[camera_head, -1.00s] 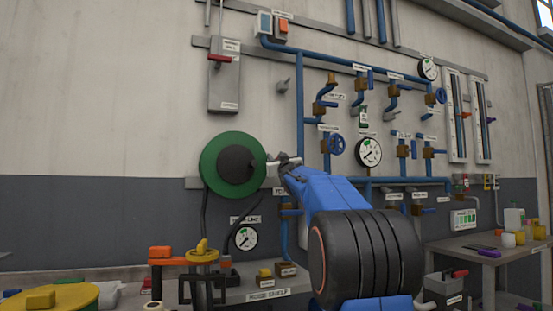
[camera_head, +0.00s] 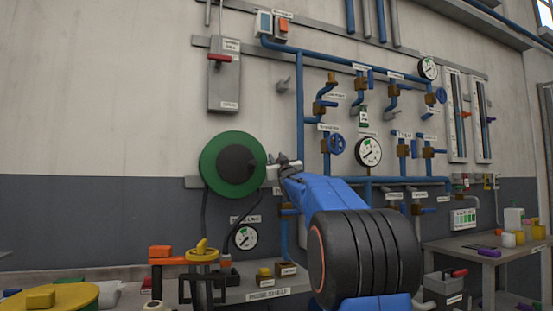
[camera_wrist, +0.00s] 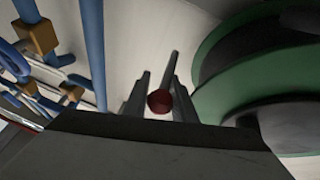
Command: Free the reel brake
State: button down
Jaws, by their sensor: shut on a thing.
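The green reel (camera_head: 208,170) with a dark hub is mounted on the wall, left of my gripper (camera_head: 282,163) in the head view. It also fills the right of the wrist view (camera_wrist: 215,75). In the wrist view my gripper (camera_wrist: 160,100) is shut on a dark red round knob (camera_wrist: 160,102), which sits between its two grey fingers. A dark grey bar (camera_wrist: 171,68) shows just beyond the knob. I take the knob to be the brake handle. In the head view my gripper and arm hide the knob.
Blue pipes (camera_head: 299,100) with valves and gauges cover the wall to the right. A grey switch box (camera_head: 224,90) with a red handle hangs above the reel. Below are a shelf (camera_head: 245,296) and a yellow handwheel (camera_head: 202,250). A table (camera_head: 490,243) stands at right.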

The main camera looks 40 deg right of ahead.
jog(key=shift+f+t+h, duration=0.6)
jog(key=shift+f+t, duration=0.2)
jog(key=shift+f, duration=0.15)
jog(key=f, duration=0.3)
jog(key=shift+w+d, duration=0.1)
jog(key=shift+w, duration=0.2)
jog(key=shift+w+d, duration=0.1)
dwell(0.7)
dwell(0.6)
jog(key=c, duration=1.7)
grip_release()
jog(key=shift+c, duration=0.2)
